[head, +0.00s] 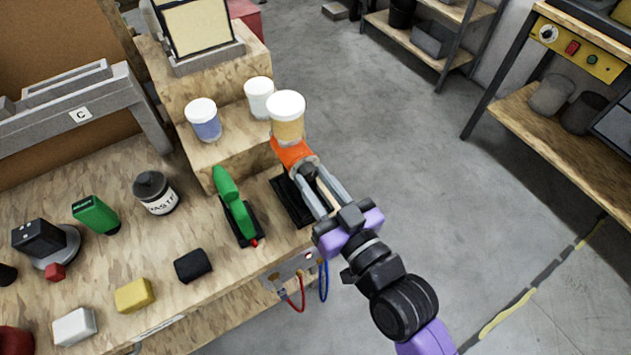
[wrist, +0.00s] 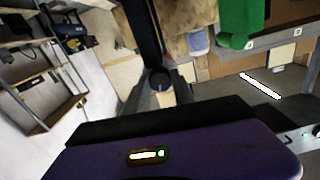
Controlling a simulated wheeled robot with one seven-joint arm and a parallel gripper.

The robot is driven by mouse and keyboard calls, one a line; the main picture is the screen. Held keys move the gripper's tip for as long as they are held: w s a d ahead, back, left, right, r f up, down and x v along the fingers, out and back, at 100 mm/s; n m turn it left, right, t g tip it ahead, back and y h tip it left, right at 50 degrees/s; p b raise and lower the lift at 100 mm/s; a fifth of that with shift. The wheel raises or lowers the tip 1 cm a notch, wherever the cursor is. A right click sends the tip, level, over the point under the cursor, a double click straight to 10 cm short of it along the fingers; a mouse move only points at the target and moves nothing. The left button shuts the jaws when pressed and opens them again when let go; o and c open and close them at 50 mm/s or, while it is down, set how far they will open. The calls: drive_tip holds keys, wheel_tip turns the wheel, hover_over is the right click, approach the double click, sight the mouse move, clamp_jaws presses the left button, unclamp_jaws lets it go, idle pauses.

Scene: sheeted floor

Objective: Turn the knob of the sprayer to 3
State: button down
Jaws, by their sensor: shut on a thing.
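An orange sprayer (head: 292,152) with a white-lidded, tan-filled cup (head: 287,120) on top stands in a black holder (head: 288,203) at the bench's right edge. My gripper (head: 310,178) reaches it from the lower right. Its fingers are shut on the dark knob (head: 308,169) at the sprayer's rear end. In the wrist view the round knob (wrist: 160,82) shows between the fingers; no number on it can be read. A green sprayer (head: 231,200) stands in its own black holder just to the left, apart from my gripper. My fingers partly hide the orange sprayer's lower body.
Two lidded cups, one blue-filled (head: 203,120) and one pale (head: 259,97), stand on the wooden step behind. A paste jar (head: 155,193), a yellow block (head: 134,295) and a black block (head: 192,265) lie left. Red and blue cables hang at the bench front. Floor (head: 440,200) is clear right.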

drive_tip(key=shift+m, duration=1.2)
drive_tip(key=c, duration=1.1)
unclamp_jaws()
drive_tip(key=shift+o, duration=0.2)
drive_tip(key=shift+s, duration=0.1)
drive_tip(key=b+v, duration=0.2)
drive_tip(key=v, duration=0.5)
drive_tip(key=shift+s+d, duration=0.25)
